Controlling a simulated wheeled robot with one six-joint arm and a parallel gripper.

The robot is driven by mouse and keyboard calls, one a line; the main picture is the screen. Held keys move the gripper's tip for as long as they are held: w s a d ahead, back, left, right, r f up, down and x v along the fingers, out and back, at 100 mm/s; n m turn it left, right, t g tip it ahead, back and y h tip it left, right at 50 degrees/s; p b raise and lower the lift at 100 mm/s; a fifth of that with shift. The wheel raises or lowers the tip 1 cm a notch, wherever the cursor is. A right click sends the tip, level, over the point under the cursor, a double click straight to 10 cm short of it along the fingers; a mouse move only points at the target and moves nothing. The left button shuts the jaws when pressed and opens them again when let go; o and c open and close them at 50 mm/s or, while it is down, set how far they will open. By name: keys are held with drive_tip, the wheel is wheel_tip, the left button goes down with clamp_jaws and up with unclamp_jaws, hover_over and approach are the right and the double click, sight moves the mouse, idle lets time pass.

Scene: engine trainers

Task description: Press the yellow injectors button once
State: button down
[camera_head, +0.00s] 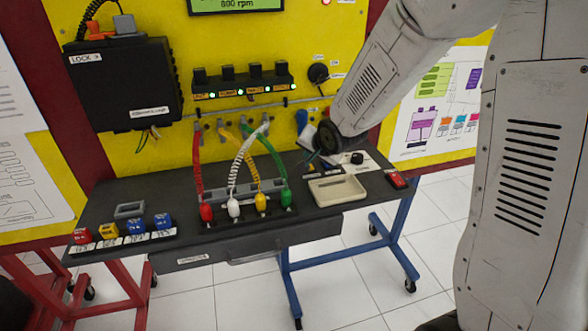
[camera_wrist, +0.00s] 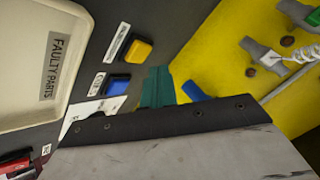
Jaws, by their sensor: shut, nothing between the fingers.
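In the wrist view a yellow button (camera_wrist: 137,51) sits in a dark housing on the bench top, with a white label beside it too small to read. A blue button (camera_wrist: 116,86) sits beside it, with its own label. My gripper (camera_wrist: 158,88) shows as teal fingers, shut and empty, close to both buttons; I cannot tell its height above the bench or any contact. In the head view my gripper (camera_head: 313,158) is over the bench's right part, left of my wrist. The yellow button is not clearly visible there.
A cream tray (camera_head: 338,190), marked FAULTY PARTS in the wrist view (camera_wrist: 28,70), lies near my gripper. A red object (camera_head: 397,180) lies to its right. Colored plugs with coiled cables (camera_head: 245,205) stand mid-bench. Several colored blocks (camera_head: 122,229) sit at left. The yellow panel (camera_head: 165,40) rises behind.

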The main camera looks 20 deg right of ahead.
drive_tip(key=shift+f, duration=0.5)
drive_tip(key=shift+f, duration=0.1)
idle(1.6)
drive_tip(key=shift+f, duration=0.3)
drive_tip(key=shift+f, duration=0.45)
idle(0.6)
drive_tip(key=shift+r, duration=0.9)
drive_tip(key=shift+r, duration=2.5)
